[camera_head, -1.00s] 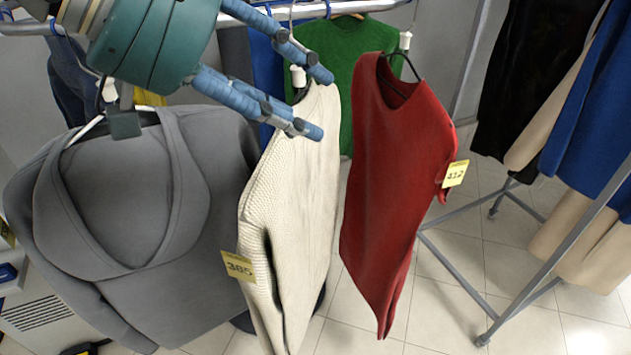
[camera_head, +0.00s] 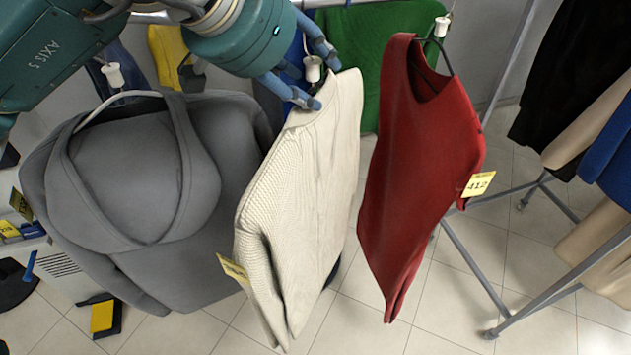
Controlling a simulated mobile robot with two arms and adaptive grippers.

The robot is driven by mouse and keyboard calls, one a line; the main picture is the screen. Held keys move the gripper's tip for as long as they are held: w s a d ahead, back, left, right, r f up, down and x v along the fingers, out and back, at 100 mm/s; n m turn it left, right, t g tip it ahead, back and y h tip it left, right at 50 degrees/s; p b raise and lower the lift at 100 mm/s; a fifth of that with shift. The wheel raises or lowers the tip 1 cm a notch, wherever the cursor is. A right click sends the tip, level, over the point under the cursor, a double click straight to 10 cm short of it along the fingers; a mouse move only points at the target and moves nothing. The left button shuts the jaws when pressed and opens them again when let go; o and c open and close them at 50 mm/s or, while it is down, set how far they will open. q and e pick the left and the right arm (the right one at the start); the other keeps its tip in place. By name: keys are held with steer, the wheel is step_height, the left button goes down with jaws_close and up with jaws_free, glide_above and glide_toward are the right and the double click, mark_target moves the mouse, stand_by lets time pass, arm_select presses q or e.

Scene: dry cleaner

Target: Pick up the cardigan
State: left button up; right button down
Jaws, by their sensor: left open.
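The cardigan appears to be the cream ribbed knit garment (camera_head: 305,150), hanging side-on in the middle with a yellow tag (camera_head: 233,268) on its left edge. My left gripper (camera_head: 325,84) comes in from the upper left and is open. Its blue fingers are at the cream garment's shoulder, one on each side of the white hanger neck (camera_head: 313,68) as seen here. I cannot tell whether they touch it. The garment still hangs, and its hanger is mostly hidden. My right gripper is not in view.
A grey hoodie (camera_head: 145,185) hangs close on the left. A red garment (camera_head: 420,165) tagged 412 hangs to the right, with a green one (camera_head: 365,45) behind. A metal rack frame (camera_head: 560,283) and dark, beige and blue clothes stand at right. Tiled floor lies below.

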arm_select(q)
steer(key=shift+w+d+f, duration=0.15)
steer(key=shift+w+f, duration=0.2)
steer(key=shift+f, duration=0.2)
steer(key=shift+d, duration=0.1)
steer(key=c, duration=0.7)
jaws_close()
steer(key=shift+r, duration=0.2)
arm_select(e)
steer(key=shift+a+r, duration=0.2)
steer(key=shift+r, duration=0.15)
